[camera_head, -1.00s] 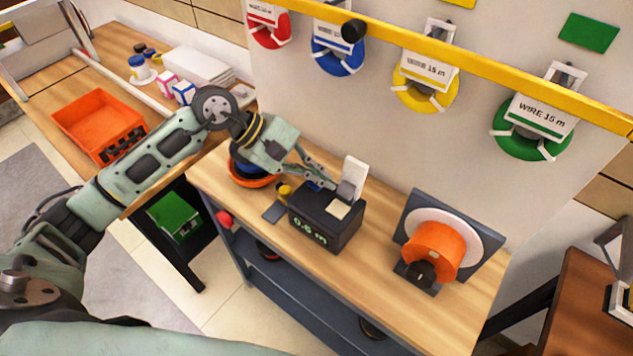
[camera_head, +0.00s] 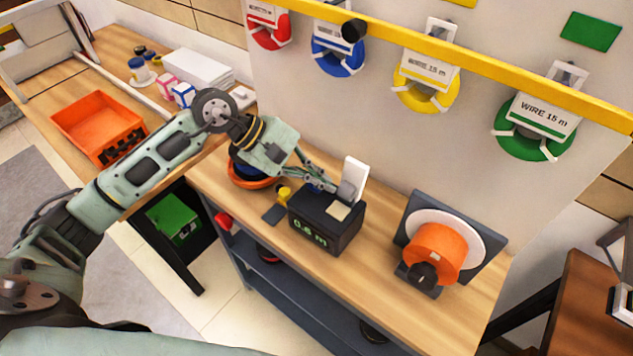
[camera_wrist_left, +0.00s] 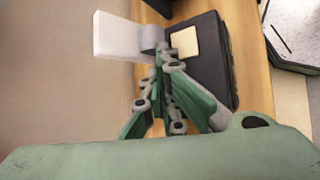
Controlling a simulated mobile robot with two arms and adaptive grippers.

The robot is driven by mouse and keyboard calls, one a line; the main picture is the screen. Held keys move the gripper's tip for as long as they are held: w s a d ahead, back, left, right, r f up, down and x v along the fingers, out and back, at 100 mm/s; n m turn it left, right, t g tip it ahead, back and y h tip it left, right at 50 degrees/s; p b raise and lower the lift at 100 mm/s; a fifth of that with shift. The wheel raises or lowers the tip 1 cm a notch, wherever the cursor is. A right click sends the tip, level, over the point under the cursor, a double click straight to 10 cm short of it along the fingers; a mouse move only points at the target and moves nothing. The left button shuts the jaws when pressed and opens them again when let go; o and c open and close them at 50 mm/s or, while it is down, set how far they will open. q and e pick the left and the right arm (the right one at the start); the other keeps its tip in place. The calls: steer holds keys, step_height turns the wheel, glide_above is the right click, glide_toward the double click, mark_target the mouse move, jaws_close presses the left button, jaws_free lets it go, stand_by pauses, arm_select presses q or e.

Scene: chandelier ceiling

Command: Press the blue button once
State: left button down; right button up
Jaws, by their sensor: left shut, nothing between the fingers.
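A black box (camera_head: 318,228) with a green "0.6 m" readout stands on the wooden workbench; it also shows in the wrist view (camera_wrist_left: 212,75). Its top carries a cream square pad (camera_head: 338,210) and a grey part with an upright white plate (camera_head: 354,178). My left gripper (camera_head: 330,188) is shut and empty, its fingertips at the box top beside the grey part. In the wrist view the gripper (camera_wrist_left: 163,52) overlaps the box's edge. I cannot make out the blue button now; the fingers cover that part of the top. Contact cannot be told.
An orange spool (camera_head: 436,252) on a stand is to the right on the bench. A yellow knob (camera_head: 284,195) and an orange-rimmed round thing (camera_head: 250,180) are left of the box. Wire coils hang on the wall behind. Bare bench lies between box and spool.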

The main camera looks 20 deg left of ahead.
mark_target(318, 190)
arm_select(q)
steer(key=shift+f+b, duration=0.3)
steer(key=shift+b, duration=0.05)
steer(key=shift+r, duration=0.15)
stand_by(0.5)
steer(key=shift+r, duration=0.8)
step_height(318, 190, up, 5)
steer(key=shift+r+p, duration=0.1)
steer(key=shift+p, duration=0.9)
